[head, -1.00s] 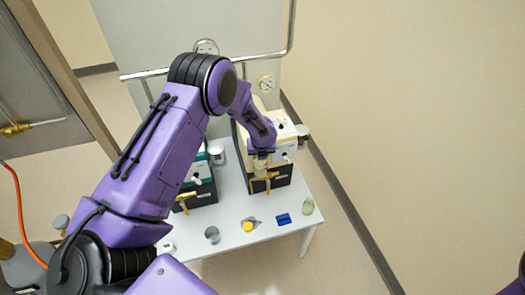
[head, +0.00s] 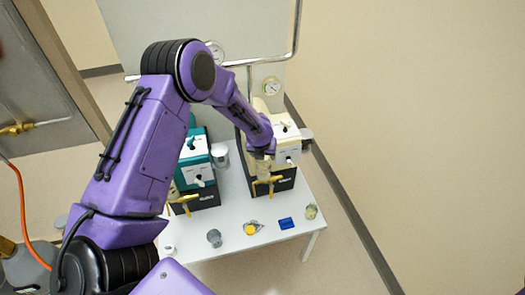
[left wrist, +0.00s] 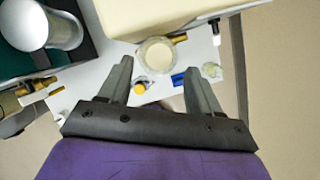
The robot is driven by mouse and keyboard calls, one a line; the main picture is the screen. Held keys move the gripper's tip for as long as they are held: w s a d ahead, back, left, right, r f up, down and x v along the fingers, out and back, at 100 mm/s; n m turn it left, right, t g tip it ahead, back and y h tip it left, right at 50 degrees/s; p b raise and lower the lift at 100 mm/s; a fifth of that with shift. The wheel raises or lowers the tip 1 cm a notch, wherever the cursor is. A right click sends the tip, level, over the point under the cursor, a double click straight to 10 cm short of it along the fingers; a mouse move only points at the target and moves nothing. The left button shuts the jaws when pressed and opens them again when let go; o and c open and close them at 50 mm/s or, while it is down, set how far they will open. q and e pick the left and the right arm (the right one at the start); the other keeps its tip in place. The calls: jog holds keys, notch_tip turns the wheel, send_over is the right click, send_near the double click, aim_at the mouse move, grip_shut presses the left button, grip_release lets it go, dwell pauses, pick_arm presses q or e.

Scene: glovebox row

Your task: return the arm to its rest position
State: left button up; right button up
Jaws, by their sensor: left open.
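My left arm (head: 150,135) comes in from the left in the head view, bends at a high elbow and reaches down over the white table. Its far end hangs by the front of the cream machine (head: 286,150). In the left wrist view my left gripper (left wrist: 165,70) is open, its two grey fingers apart. A round cream-topped jar or cylinder (left wrist: 156,54) shows beyond and between the fingertips, with no finger seen touching it. In the head view the fingers are hard to make out. My right gripper is not in view.
The white table (head: 222,240) holds a teal machine (head: 195,160), a grey cup (head: 214,237), a yellow-topped item (head: 251,228), a blue block (head: 286,223) and a small jar (head: 311,211). Floor at right is clear.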

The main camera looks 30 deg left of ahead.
pick_arm(q)
jog(key=b+v, duration=0.1)
jog(key=v, duration=0.6)
jog(key=shift+s+r, duration=0.2)
jog(key=shift+r, duration=0.15)
jog(key=shift+d, duration=0.1)
